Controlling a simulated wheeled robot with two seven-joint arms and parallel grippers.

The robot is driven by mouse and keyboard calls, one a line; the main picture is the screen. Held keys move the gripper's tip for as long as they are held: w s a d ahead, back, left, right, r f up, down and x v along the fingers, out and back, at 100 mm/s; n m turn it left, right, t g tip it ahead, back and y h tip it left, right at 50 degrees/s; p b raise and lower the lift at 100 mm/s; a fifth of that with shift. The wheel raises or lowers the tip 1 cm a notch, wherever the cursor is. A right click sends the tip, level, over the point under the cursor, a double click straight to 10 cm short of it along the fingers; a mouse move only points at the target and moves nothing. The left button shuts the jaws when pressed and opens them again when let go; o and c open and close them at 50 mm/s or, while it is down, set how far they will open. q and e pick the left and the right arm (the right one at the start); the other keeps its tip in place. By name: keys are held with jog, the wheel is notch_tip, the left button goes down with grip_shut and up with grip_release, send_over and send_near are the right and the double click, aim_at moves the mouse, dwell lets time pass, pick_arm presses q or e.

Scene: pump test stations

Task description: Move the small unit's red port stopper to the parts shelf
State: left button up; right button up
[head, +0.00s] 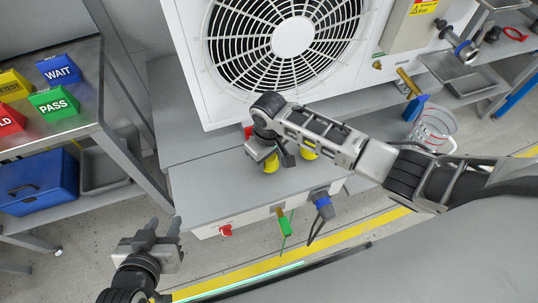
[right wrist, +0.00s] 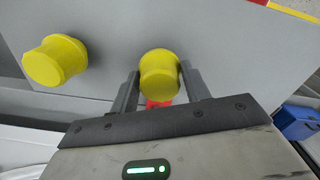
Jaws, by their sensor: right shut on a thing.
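My right gripper (head: 268,152) is shut on a yellow stopper (right wrist: 160,75), which sits between the two fingers in the right wrist view. It stands at the grey bench top (head: 205,185). A second yellow stopper (head: 309,153) stands to the right, also in the right wrist view (right wrist: 56,60). My left gripper (head: 160,236) is open and empty, low at the left.
A white fan unit (head: 293,50) stands behind the bench. A red knob (head: 225,230), a green-handled part (head: 284,224) and a blue connector (head: 323,206) are on the bench front. A metal shelf (head: 88,84) with label blocks is at left, above a blue toolbox (head: 40,183).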

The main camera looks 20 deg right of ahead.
pick_arm(q)
jog(key=shift+f, duration=0.15)
pick_arm(e)
jog(key=shift+f, duration=0.25)
jog(key=o, duration=1.2)
jog(key=shift+c, duration=0.2)
pick_arm(q)
jog(key=shift+w+d, duration=0.1)
pick_arm(e)
jog(key=shift+r, duration=0.4)
pick_arm(q)
jog(key=shift+a+r+p, duration=0.25)
jog(key=shift+r+p, duration=0.35)
jog(key=shift+p, duration=0.55)
pick_arm(e)
notch_tip(320, 180, up, 15)
jog(key=shift+r, duration=0.15)
